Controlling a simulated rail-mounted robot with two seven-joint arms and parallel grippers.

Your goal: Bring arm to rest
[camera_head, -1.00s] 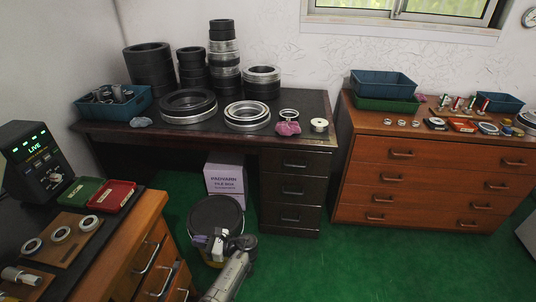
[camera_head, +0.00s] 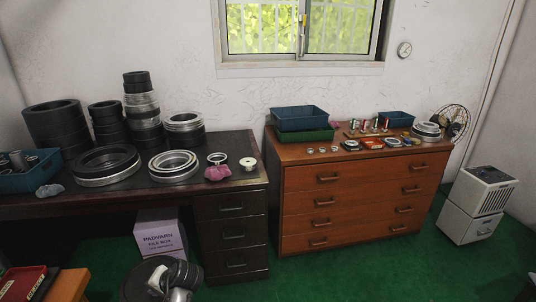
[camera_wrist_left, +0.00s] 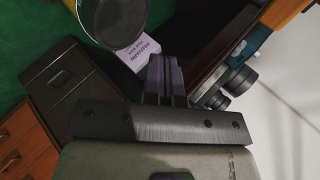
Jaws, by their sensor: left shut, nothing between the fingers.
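My left gripper (camera_wrist_left: 164,68) shows in the left wrist view with its fingers together and nothing between them. It points toward the floor area by the dark desk, with the file box (camera_wrist_left: 138,57) beyond the fingertips. In the head view, part of my left arm and wrist shows at the bottom edge, in front of the round dark bin (camera_head: 140,278). The fingertips are hard to make out there. My right gripper is in neither current view.
The dark desk (camera_head: 110,200) holds black and metal rings. A wooden drawer cabinet (camera_head: 360,190) with trays and small parts stands to its right. A white unit (camera_head: 478,205) stands at far right. Green floor (camera_head: 380,270) is clear in front. A wooden desk corner (camera_head: 68,285) is at lower left.

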